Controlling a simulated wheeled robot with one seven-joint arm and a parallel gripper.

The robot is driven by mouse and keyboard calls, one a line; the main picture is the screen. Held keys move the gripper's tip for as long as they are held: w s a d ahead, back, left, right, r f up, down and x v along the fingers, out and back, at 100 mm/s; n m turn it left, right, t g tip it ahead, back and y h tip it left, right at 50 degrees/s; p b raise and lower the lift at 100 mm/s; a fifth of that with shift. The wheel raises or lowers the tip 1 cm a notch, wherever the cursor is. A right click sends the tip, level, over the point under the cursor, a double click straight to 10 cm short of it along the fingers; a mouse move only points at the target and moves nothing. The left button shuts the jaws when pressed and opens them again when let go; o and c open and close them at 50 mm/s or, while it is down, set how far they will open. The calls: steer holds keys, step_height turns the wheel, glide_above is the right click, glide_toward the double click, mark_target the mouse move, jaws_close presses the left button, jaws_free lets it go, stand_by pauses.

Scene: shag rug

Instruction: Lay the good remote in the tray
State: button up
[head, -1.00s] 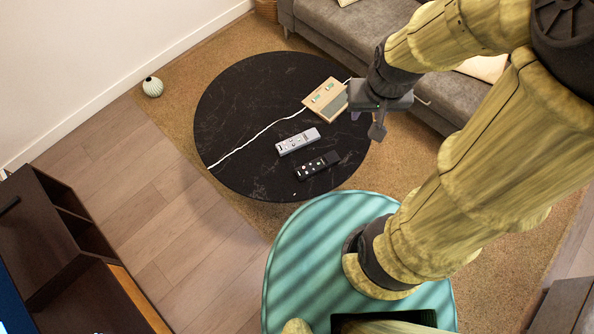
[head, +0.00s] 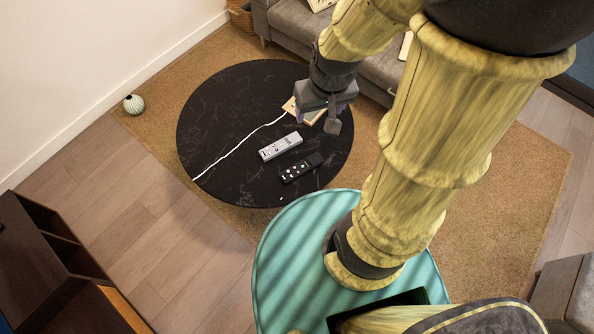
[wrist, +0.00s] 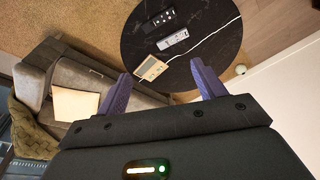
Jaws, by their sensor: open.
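A light grey remote (head: 280,146) and a black remote (head: 301,167) lie side by side on the round black table (head: 215,120); I cannot tell which is the good one. In the wrist view, the grey remote (wrist: 173,39) lies between the black remote (wrist: 158,20) and a beige box (wrist: 151,68). The box has a grey panel. In the head view, the box (head: 290,107) is partly hidden behind my gripper (head: 326,108). My gripper (wrist: 162,86) is open and empty, above the table's sofa side.
A white cable (head: 235,149) crosses the table from the box. A grey sofa (head: 290,38) stands behind the table.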

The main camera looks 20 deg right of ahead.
steer(key=w+a+f+n+h+b, duration=0.3)
steer(key=f+n+b, duration=0.4)
steer(key=f+b, duration=0.3)
steer(key=w+a+f+n+h+b, duration=0.2)
steer(key=w+a+f+n+b, duration=0.2)
steer(key=f+b, duration=0.7)
steer(key=w+a+f+n+h+b, duration=0.3)
steer(key=a+f+n+b, duration=0.3)
steer(key=f, duration=1.6)
steer(key=n+b, duration=0.4)
steer(key=shift+w+a+h+b, duration=0.15)
steer(key=shift+w+h+b, duration=0.15)
steer(key=shift+w+b, duration=0.05)
steer(key=shift+f, duration=0.15)
steer(key=b, duration=0.5)
glide_toward(298, 169)
steer(key=x, duration=0.3)
steer(key=shift+w+a+f, duration=0.1)
steer(key=shift+w+a, duration=0.05)
steer(key=shift+a, duration=0.05)
steer(key=shift+w+d+f, duration=0.1)
steer(key=shift+d+f, duration=0.05)
steer(key=shift+d, duration=0.15)
steer(key=b+x, duration=0.2)
steer(key=x, duration=0.1)
steer(key=b+x, duration=0.1)
steer(key=x, duration=0.1)
steer(key=shift+s+d, duration=0.2)
steer(key=shift+s, duration=0.05)
